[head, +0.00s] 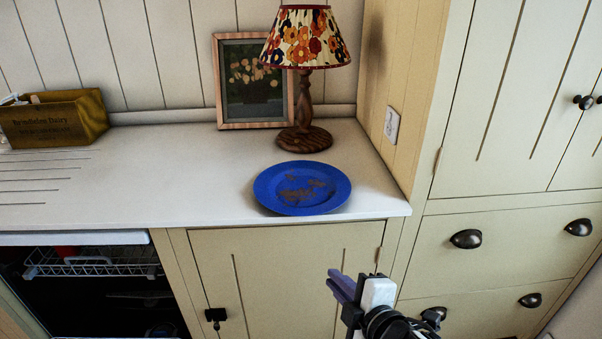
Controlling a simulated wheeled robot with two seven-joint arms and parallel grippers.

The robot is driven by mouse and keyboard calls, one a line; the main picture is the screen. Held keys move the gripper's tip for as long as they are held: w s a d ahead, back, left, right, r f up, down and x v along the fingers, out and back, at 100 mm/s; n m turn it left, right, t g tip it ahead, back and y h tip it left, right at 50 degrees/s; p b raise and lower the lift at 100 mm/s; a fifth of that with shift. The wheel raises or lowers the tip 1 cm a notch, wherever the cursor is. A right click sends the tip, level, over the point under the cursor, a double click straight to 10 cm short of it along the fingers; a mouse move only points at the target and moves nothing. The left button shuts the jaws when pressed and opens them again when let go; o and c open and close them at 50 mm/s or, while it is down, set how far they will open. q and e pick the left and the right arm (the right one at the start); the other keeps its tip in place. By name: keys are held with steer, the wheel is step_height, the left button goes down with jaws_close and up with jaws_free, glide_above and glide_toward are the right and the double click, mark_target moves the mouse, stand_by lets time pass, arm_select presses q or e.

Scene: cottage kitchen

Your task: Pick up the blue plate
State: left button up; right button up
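The blue plate (322,202) lies flat on the white countertop near its front edge, with brown smudges or food residue on its middle. My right gripper (343,284) is low in the head view, in front of the cabinet door and below and to the right of the plate. Its purple fingers point up and left, apart from the plate. They are seen nearly side-on, so their opening cannot be made out. My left gripper is not in view.
A lamp (306,90) with a floral shade stands just behind the plate, beside a framed picture (222,85). A wooden box (55,122) is at the left. An open dishwasher (90,262) is below left. Tall cupboards (480,110) rise at the right. The countertop (170,185) left of the plate is clear.

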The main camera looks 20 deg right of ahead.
mark_target(325, 211)
step_height(325, 211, up, 9)
steer(key=w+d+n+t, duration=0.2)
steer(key=w+n, duration=0.1)
steer(key=shift+h, duration=0.5)
steer(key=shift+r+p+x, duration=0.2)
steer(key=shift+p+x, duration=0.2)
steer(key=shift+x, duration=2.2)
steer(key=shift+r+p+x, duration=0.15)
steer(key=shift+p+x, duration=0.25)
steer(key=shift+x, duration=2.15)
steer(key=shift+d, duration=0.15)
jaws_close()
steer(key=shift+w+r, duration=0.1)
steer(key=shift+r, duration=0.05)
